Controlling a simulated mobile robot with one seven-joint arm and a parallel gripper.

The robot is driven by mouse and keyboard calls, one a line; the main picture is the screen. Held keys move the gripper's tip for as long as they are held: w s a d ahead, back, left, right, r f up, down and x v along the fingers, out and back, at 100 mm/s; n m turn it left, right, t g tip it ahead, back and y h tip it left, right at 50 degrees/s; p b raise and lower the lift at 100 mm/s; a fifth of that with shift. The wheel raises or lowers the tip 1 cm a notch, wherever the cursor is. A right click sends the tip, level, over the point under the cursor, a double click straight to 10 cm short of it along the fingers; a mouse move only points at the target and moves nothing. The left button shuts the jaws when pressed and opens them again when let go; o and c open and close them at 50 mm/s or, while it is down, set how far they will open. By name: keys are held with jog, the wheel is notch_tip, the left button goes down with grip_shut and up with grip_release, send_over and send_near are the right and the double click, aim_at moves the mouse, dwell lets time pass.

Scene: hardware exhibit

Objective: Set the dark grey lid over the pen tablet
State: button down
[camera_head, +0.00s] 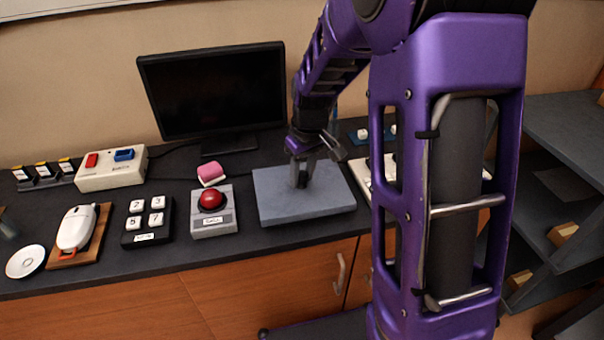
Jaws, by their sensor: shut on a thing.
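The grey lid (325,205) is a flat, square-edged slab with a small upright handle (300,178) at its middle. It lies about level at the middle of the dark counter. I cannot tell whether it rests or hangs slightly above the surface. My gripper (302,166) points down from my purple arm and is shut on the handle. The pen tablet is not visible; whether it is under the lid is hidden.
A grey box with a red button (211,199) stands close left of the lid. A pink-and-white block (211,174) lies behind that box. A monitor (214,92) stands behind. A pale panel (361,177), partly hidden by my arm, is close right. The counter's front edge is near.

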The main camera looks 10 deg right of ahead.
jog(key=shift+f, duration=0.9)
dwell(0.3)
grip_release()
dwell(0.5)
jog(key=shift+r+p, duration=2.55)
jog(key=shift+r, duration=0.95)
